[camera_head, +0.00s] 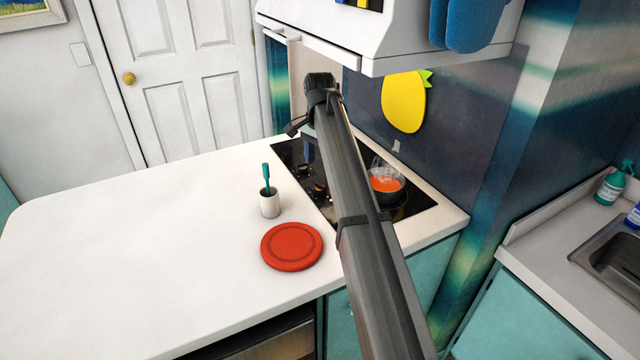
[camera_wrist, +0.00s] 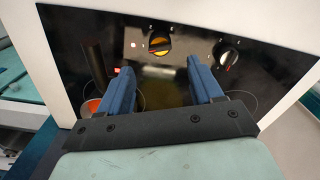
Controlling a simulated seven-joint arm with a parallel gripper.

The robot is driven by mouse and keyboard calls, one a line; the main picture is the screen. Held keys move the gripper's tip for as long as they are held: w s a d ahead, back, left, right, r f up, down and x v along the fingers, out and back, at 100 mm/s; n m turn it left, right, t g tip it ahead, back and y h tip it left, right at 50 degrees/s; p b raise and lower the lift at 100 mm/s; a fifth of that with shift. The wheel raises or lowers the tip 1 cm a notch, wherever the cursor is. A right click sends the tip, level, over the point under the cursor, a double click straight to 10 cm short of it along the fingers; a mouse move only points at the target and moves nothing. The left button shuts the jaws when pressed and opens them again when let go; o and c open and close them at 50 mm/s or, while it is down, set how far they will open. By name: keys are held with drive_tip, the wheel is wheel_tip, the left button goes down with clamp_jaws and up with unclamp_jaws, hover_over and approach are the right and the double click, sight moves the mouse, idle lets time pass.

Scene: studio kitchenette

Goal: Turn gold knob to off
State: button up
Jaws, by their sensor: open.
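The gold knob (camera_wrist: 160,43) sits on the black cooktop in the wrist view, beyond and between my fingers. Its face is gold with a dark bar across it, and small markings surround it. A black and silver knob (camera_wrist: 228,53) with a red mark is to its right. My gripper (camera_wrist: 172,85) is open and empty, its two blue fingers spread apart and pointing toward the gold knob without visible contact. In the head view my arm reaches over the black cooktop (camera_head: 418,203), with a blue finger (camera_head: 309,150) showing above the cooktop's left part.
A pot (camera_head: 386,184) with orange contents stands on the cooktop right of my arm. A white cup (camera_head: 269,205) with a teal utensil and a red round plate (camera_head: 291,246) are on the white counter (camera_head: 150,245). A white hood (camera_head: 335,40) overhangs. The counter's left is clear.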

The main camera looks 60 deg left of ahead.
sight(320, 184)
wheel_tip(320, 184, down, 8)
drive_tip(key=shift+f, duration=0.1)
idle(0.4)
drive_tip(key=shift+c, duration=0.4)
drive_tip(key=c, duration=1)
